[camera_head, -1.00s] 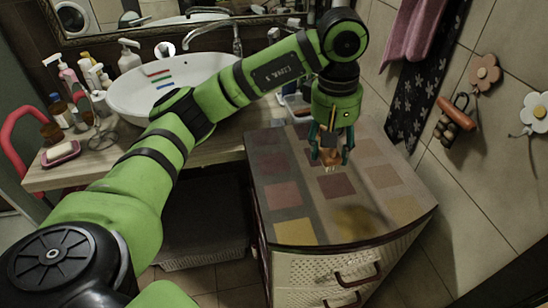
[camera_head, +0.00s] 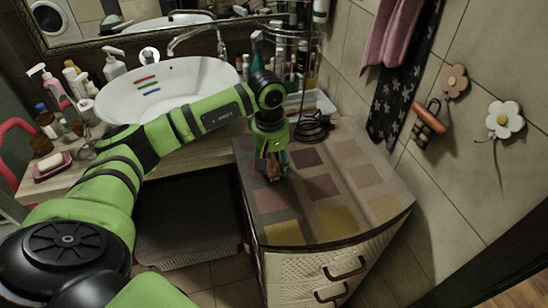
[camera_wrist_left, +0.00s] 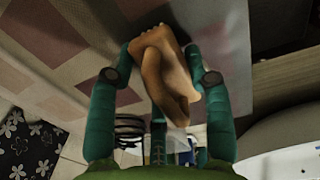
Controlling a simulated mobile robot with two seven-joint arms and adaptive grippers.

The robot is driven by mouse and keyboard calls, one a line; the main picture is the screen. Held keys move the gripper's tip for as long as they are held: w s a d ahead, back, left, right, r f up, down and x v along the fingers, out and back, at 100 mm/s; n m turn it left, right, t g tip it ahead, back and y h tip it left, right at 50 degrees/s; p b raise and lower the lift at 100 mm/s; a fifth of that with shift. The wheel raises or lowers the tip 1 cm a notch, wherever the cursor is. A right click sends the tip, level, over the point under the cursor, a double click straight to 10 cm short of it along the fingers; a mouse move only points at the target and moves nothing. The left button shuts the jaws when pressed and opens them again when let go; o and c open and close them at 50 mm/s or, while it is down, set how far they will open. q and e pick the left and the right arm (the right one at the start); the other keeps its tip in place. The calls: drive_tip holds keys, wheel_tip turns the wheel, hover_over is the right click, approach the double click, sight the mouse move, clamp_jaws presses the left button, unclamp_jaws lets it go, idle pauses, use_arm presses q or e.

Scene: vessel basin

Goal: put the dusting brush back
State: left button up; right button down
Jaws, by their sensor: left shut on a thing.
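I cannot tell whether the brush touches the top. My right gripper is not in view.
A black wire spiral stand (camera_head: 312,128) and a white tray (camera_head: 318,103) with bottles stand at the cabinet's back. The white basin (camera_head: 160,92) is to the left, beyond my arm. The cabinet top's front and right are clear. Wall hooks (camera_head: 430,118) hang at right.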

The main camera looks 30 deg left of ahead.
use_arm(q)
drive_tip(key=shift+f, duration=0.1)
drive_tip(key=shift+f+b, duration=0.15)
drive_tip(key=shift+b, duration=0.2)
drive_tip(key=o, duration=1)
drive_tip(key=shift+r, duration=0.2)
drive_tip(key=shift+r+p, duration=0.2)
drive_tip(key=shift+p, duration=0.25)
drive_tip(key=r+b, duration=0.1)
drive_tip(key=r, duration=0.2)
drive_tip(key=r+b, duration=0.1)
drive_tip(key=r, duration=0.3)
drive_tip(key=r+b, duration=0.2)
drive_tip(key=r, duration=0.2)
drive_tip(key=shift+s+a+r, duration=0.1)
drive_tip(key=shift+s+a, duration=0.1)
drive_tip(key=shift+s, duration=0.05)
drive_tip(key=shift+r, duration=0.25)
